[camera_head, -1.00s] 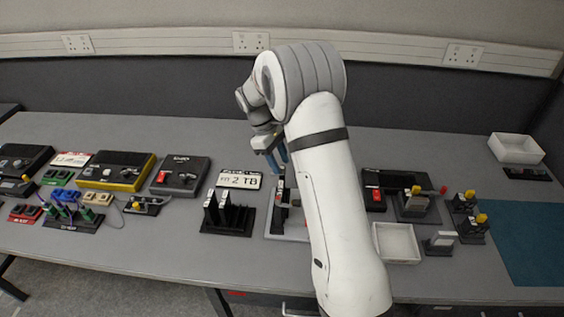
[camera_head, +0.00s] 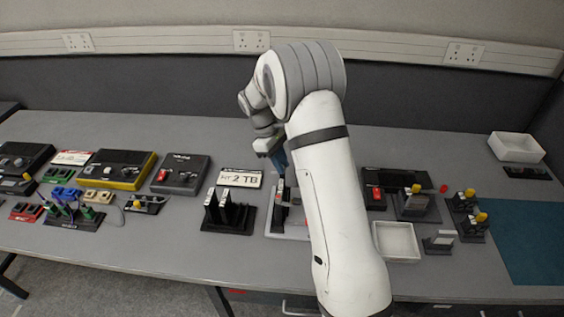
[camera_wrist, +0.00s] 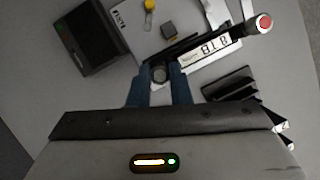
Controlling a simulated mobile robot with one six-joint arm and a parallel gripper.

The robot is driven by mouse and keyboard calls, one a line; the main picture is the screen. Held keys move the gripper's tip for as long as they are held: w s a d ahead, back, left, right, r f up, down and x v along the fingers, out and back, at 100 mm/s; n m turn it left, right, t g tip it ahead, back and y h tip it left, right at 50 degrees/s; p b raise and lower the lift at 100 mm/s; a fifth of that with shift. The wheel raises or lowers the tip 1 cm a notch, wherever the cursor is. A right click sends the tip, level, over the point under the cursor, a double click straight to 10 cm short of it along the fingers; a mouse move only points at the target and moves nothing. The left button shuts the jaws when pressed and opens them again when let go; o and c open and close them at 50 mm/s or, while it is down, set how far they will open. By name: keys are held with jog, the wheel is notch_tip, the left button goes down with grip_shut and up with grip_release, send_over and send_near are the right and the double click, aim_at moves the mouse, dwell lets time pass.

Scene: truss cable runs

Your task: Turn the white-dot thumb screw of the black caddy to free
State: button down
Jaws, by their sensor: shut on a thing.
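In the wrist view my gripper (camera_wrist: 160,79) has its two blue fingers closed on a small round grey thumb screw (camera_wrist: 159,74). No white dot can be made out on it. The screw sits at the end of a dark, narrow caddy (camera_wrist: 186,47), beside a white label (camera_wrist: 212,47) that reads like "8 TB", upside down. In the head view my gripper (camera_head: 280,160) points down above the light grey unit (camera_head: 274,234) in the middle of the bench. My arm hides the screw and much of that unit there.
A black stand with upright black pieces (camera_head: 228,216) is left of the unit, with a "2 TB" label (camera_head: 240,179) behind it. A white tray (camera_head: 397,258) is to the right. In the wrist view a black box (camera_wrist: 88,42) is at left and a red-ended knob (camera_wrist: 264,23) at upper right.

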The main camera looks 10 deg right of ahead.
jog(key=m, duration=0.2)
jog(key=m+g+y, duration=0.1)
jog(key=m, duration=0.1)
jog(key=shift+w+d+m, duration=0.1)
jog(key=shift+d+m, duration=0.05)
jog(key=shift+m, duration=0.15)
jog(key=c, duration=1.3)
grip_release()
jog(key=v, duration=0.8)
jog(key=shift+d+b, duration=0.1)
jog(key=shift+b, duration=0.25)
